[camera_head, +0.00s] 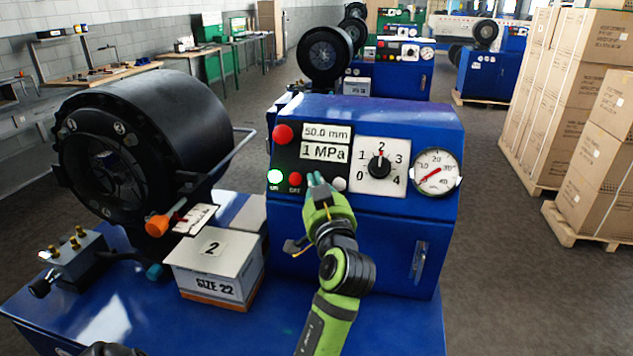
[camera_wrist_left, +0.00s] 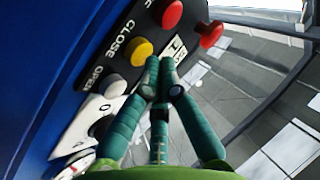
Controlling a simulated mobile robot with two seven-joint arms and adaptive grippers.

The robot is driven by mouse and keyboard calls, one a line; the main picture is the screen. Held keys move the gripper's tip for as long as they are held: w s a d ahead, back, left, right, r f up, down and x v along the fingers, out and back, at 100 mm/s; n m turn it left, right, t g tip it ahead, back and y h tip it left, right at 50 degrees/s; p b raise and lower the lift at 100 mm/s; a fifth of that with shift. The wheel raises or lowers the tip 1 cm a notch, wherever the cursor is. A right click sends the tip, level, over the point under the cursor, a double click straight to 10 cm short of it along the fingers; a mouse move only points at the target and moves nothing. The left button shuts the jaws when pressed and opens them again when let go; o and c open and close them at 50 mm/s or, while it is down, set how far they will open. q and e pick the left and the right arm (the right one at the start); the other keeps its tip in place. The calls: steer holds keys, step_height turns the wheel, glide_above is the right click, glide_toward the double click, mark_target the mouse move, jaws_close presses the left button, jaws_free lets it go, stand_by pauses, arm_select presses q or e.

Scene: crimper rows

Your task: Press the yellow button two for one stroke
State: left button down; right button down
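The yellow button (camera_wrist_left: 140,48) sits by the word CLOSE on the dark control panel (camera_wrist_left: 107,30) in the left wrist view. In the head view my left gripper hides it. My left gripper (camera_head: 316,180) is in front of the panel, its teal fingers pointing at it. In the left wrist view its fingertips (camera_wrist_left: 160,72) are drawn together, empty, just beside the yellow button. I cannot tell whether they touch the panel. A box marked 2 (camera_head: 215,262) stands on the same blue machine (camera_head: 365,235). My right gripper is not in view.
A dial (camera_head: 379,167) and gauge (camera_head: 437,172) are to the right. A black crimper head (camera_head: 140,140) stands left.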

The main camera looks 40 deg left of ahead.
arm_select(q)
steer(key=shift+w+a+f+b, duration=0.15)
steer(key=shift+w+f+b, duration=0.1)
steer(key=shift+w+b, duration=0.1)
stand_by(0.5)
stand_by(0.3)
steer(key=shift+s+d+r+p, duration=0.4)
steer(key=shift+s+r, duration=0.1)
steer(key=shift+s, duration=0.15)
steer(key=s+r, duration=0.1)
steer(key=s+d+p, duration=0.1)
steer(key=s+d+r+p, duration=0.1)
steer(key=shift+s+r, duration=0.3)
steer(key=shift+r, duration=0.05)
stand_by(1.1)
